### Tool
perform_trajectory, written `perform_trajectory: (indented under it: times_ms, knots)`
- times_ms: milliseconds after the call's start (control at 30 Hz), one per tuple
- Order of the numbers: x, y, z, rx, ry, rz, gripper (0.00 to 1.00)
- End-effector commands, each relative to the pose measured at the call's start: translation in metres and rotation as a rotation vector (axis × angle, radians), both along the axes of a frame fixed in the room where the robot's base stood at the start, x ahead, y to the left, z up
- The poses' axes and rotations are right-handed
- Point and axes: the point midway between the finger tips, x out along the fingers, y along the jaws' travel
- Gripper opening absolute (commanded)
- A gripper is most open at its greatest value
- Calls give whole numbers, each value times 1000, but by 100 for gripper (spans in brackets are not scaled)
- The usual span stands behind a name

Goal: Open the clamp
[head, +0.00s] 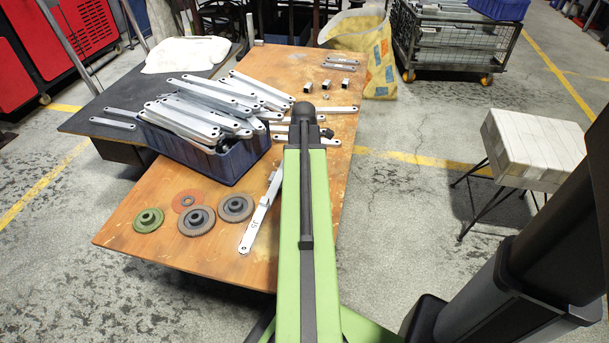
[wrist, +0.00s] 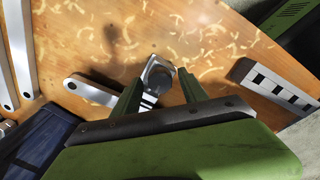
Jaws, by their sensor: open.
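In the wrist view a small grey metal fitting with a dark round middle (wrist: 157,76) lies between my fingers; it looks like the clamp, but I cannot be sure. A flat metal bar with a hole (wrist: 85,90) runs to it from the left. My gripper (wrist: 158,91) is open, with one green finger on each side of the fitting. I cannot tell whether the fingers touch it. In the head view my arm hides my gripper. A long galvanized bar with a raised piece (head: 262,212) lies on the wooden table (head: 165,245) left of my arm.
A blue crate (head: 190,158) heaped with flat brackets stands on the table. Several grinding discs (head: 198,220) lie in front of it. Small square pieces (head: 309,87) sit farther back. In the wrist view a black-and-white patterned bar (wrist: 275,85) lies to the right.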

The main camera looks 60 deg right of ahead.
Motion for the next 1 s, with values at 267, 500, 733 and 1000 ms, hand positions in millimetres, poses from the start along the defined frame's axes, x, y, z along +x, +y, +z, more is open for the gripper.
perform_trajectory:
  times_ms: [267, 500, 733, 1000]
  knots:
    - [0, 0, 0, 0, 0, -35, 51]
    - [0, 0, 0, 0, 0, -379, 51]
    - [0, 0, 0, 0, 0, -732, 51]
    - [0, 0, 0, 0, 0, -1145, 51]
